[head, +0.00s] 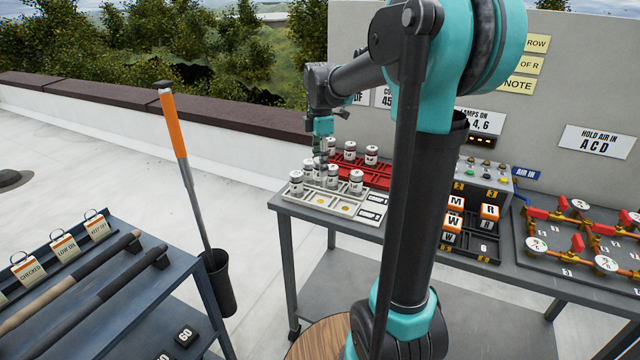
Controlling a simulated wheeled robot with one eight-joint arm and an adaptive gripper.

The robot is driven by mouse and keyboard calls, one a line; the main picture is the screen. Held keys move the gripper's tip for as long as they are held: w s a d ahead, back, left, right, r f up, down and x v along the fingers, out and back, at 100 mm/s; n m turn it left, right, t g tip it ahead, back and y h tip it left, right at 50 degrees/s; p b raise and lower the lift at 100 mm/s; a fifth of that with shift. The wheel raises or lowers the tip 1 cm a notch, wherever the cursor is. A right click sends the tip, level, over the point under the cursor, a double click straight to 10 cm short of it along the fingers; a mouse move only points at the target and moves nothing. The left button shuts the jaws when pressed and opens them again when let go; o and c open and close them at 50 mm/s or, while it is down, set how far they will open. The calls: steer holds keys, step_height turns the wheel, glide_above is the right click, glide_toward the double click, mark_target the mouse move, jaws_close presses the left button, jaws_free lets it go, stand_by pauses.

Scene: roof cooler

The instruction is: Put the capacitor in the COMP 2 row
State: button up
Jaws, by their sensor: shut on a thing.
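My gripper (321,152) points down over the pale tray (335,208) at the left end of the grey bench. It is shut on a capacitor (320,171), a small white-grey can directly under the fingers. Whether that can touches the tray or hangs just above it I cannot tell. Several similar cans stand close around it in the pale tray, including one at the left (296,184) and one at the right (356,182). More cans (371,156) stand in the red tray (378,178) behind. Small labels (372,215) mark the rows' right ends; their writing is too small to read.
To the right on the bench (340,226) are lettered blocks (489,212), a switch box (484,178) and a red-valved pipe board (580,240). A blue cart (130,310) with rods and tags stands front left. An orange-handled tool (175,125) stands upright between cart and bench.

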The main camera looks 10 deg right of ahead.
mark_target(321, 182)
steer(key=shift+f, duration=3.35)
steer(key=shift+f, duration=0.1)
steer(key=o, duration=1.2)
step_height(321, 182, up, 12)
steer(key=shift+r, duration=0.1)
